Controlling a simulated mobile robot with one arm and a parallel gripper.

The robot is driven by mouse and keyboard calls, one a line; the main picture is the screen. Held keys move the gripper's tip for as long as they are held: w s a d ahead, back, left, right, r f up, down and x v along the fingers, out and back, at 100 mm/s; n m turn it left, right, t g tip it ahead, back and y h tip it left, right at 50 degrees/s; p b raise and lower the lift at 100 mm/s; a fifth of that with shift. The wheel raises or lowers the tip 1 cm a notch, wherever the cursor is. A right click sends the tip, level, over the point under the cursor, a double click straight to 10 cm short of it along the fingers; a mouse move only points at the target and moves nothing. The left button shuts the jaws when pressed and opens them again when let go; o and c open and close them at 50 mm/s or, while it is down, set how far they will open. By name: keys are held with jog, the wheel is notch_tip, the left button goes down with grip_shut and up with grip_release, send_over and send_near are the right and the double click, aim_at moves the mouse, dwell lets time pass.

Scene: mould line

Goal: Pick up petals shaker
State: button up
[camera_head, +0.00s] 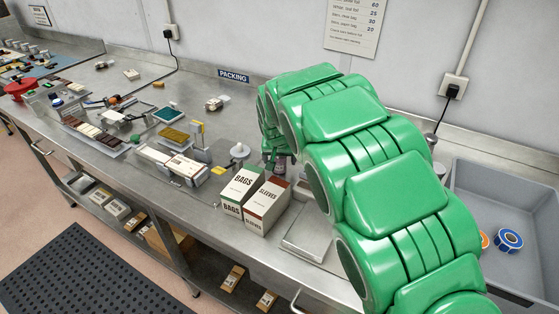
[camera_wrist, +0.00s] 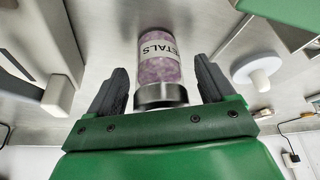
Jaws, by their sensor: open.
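The petals shaker (camera_wrist: 160,68) is a clear jar of pink-purple petals with a white label partly reading "ETALS" and a dark cap. In the wrist view it is between the two open fingers of my gripper (camera_wrist: 162,88), with a visible gap on each side. In the head view a small part of the shaker (camera_head: 280,168) shows beside my gripper (camera_head: 279,158), behind the "BAGS" and "SLEEVES" boxes. My green arm hides much of that area. The shaker appears to stand on the steel bench.
The BAGS box (camera_head: 238,186) and SLEEVES box (camera_head: 267,205) stand close in front. A white round-topped item (camera_head: 239,152) is just left of my gripper. A grey bin (camera_head: 510,190) with tape rolls (camera_head: 508,239) is at the right. A metal tray (camera_head: 310,232) lies near the front edge.

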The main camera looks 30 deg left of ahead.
jog(key=c, duration=1.1)
jog(key=shift+r, duration=0.1)
notch_tip(320, 180, up, 3)
jog(key=shift+r, duration=0.15)
jog(key=s+d+r, duration=0.9)
jog(key=s, duration=0.1)
jog(key=shift+s+r, duration=0.3)
